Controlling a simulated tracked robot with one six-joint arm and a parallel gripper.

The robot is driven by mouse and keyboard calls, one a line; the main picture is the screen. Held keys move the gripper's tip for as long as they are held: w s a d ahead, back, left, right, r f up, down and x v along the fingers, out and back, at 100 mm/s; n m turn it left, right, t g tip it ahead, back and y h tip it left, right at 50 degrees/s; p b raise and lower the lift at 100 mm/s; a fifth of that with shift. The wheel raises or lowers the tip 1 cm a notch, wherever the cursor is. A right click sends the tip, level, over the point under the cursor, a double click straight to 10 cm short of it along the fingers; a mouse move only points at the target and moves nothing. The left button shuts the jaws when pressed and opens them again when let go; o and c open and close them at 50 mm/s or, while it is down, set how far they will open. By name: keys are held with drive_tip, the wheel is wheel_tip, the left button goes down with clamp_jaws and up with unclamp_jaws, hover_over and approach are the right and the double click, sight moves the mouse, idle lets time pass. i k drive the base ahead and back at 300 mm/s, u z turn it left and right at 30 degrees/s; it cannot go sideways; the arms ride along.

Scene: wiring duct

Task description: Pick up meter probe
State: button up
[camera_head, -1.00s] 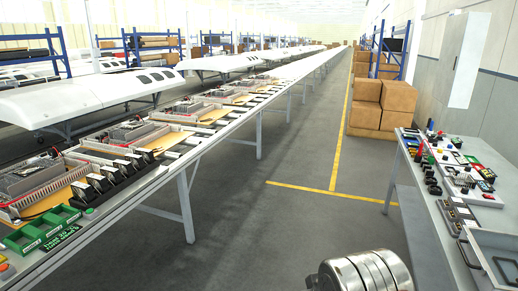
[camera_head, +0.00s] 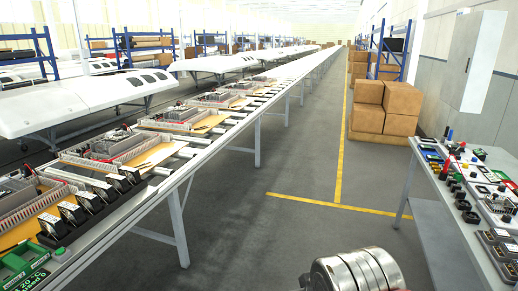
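I cannot pick out the meter probe for sure; the small parts on both benches are too small to tell apart. The right bench (camera_head: 436,228) holds several small coloured parts, among them a thin red piece (camera_head: 461,148). The left bench (camera_head: 108,240) carries wiring trays (camera_head: 70,205) with grey ducts, and several black units with pale faces (camera_head: 74,213). A rounded metal part of my arm shows at the bottom centre right. My gripper is not in view.
Grey floor (camera_head: 275,245) between the benches is clear, with yellow lines (camera_head: 345,205) across it. Stacked cardboard boxes (camera_head: 388,108) stand beyond the right bench. A green bin (camera_head: 18,262) sits at the left bench's near end. A pale cabinet (camera_head: 482,62) is on the right wall.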

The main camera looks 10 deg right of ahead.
sight(448, 162)
drive_tip(key=z, duration=0.25)
drive_tip(key=i, duration=1.55)
drive_tip(key=z, duration=0.65)
drive_tip(key=i, duration=0.7)
drive_tip(key=z, duration=1.1)
drive_tip(key=i, duration=1.1)
drive_tip(key=z, duration=0.55)
